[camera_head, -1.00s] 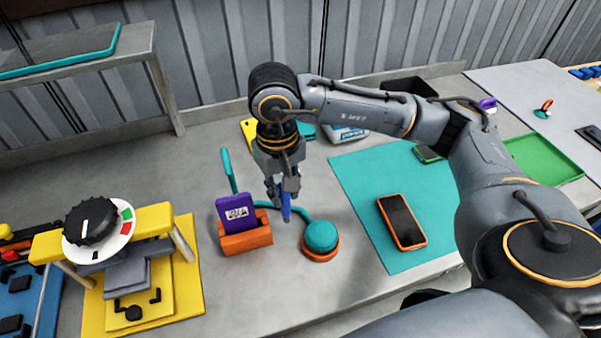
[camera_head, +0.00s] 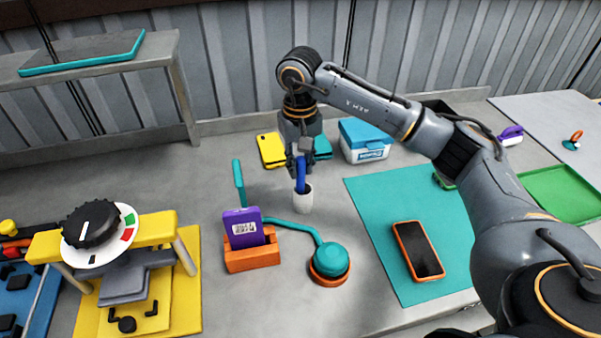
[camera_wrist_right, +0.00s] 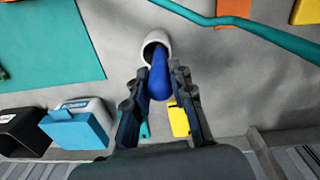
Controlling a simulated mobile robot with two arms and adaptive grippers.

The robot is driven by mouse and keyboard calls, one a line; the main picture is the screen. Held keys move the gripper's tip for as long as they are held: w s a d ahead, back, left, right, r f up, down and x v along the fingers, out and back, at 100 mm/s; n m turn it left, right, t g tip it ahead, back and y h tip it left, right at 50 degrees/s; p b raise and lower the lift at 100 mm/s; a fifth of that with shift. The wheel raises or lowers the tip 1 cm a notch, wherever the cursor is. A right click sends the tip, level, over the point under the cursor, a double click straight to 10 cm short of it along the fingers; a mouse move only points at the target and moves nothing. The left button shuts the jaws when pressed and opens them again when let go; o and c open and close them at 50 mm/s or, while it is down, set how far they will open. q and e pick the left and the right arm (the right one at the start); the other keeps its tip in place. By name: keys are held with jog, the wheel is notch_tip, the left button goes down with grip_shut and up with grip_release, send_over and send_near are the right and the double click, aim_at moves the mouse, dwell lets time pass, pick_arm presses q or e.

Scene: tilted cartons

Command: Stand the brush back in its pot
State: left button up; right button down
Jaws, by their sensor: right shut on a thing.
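A blue brush (camera_head: 301,174) stands roughly upright with its lower end at the mouth of a small white pot (camera_head: 303,201). My right gripper (camera_head: 299,166) is shut on the brush's upper part, above the pot. In the right wrist view the blue brush (camera_wrist_right: 159,80) sits between the two fingers of the right gripper (camera_wrist_right: 160,92). Its far end reaches into the opening of the white pot (camera_wrist_right: 155,42). How deep the brush goes is hidden. My left gripper is not in view.
An orange holder (camera_head: 252,260) with a purple device and a teal lamp-like stand with a round base (camera_head: 330,262) are in front. A blue-lidded box (camera_head: 364,140) and a yellow case (camera_head: 271,150) stand behind. An orange phone (camera_head: 418,250) lies on a teal mat (camera_head: 375,215).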

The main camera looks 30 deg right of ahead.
aim_at(300, 175)
notch_tip(300, 175, down, 2)
jog(key=shift+s+f+p, duration=0.1)
jog(key=shift+f+p, duration=0.15)
jog(key=shift+p, duration=0.1)
jog(key=shift+f, duration=0.3)
jog(key=shift+f+b, duration=0.25)
jog(key=shift+b, duration=0.05)
jog(key=c, duration=1.1)
grip_release()
jog(key=shift+c, duration=0.2)
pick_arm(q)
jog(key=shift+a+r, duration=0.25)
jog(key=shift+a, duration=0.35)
pick_arm(e)
jog(key=shift+r, duration=0.1)
